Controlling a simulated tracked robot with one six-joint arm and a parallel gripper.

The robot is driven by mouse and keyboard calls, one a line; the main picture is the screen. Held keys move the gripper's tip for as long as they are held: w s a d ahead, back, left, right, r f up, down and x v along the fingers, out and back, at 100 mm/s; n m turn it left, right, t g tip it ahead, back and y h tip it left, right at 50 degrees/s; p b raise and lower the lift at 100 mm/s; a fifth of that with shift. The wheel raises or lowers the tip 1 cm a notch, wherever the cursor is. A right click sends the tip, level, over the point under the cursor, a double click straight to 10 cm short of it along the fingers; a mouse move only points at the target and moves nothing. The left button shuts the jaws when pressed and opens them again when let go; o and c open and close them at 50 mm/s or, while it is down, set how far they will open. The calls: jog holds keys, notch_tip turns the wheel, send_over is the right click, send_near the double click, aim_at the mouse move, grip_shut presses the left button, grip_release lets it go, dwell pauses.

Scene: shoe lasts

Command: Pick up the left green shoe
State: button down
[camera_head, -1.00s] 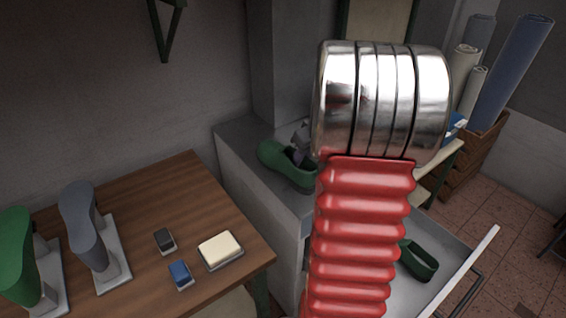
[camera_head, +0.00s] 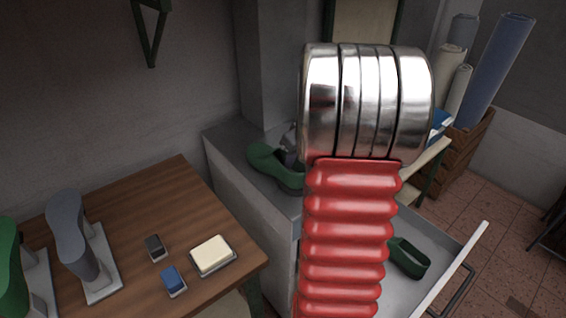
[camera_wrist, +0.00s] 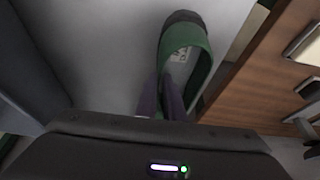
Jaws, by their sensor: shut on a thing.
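A green shoe (camera_head: 266,160) is at the top of the grey cabinet, its toe to the left and its heel end partly hidden by my arm. My gripper (camera_head: 290,146) is at the shoe's opening, partly hidden behind the arm. In the wrist view, the gripper's fingers (camera_wrist: 170,92) reach into the open shoe (camera_wrist: 204,66) and are shut on its wall. I cannot tell whether the shoe touches the cabinet top. A second green shoe (camera_head: 408,258) lies in the open drawer at the right.
The grey cabinet (camera_head: 225,140) stands beside a wooden table (camera_head: 130,205) holding shoe lasts (camera_head: 75,240) and small blocks (camera_head: 212,255). The open drawer (camera_head: 440,290) sticks out at lower right. Rolls (camera_head: 490,75) stand in a wooden crate (camera_head: 468,150) at the back right.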

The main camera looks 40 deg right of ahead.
notch_tip(320, 180, up, 10)
jog(key=shift+f, duration=0.15)
dwell(0.4)
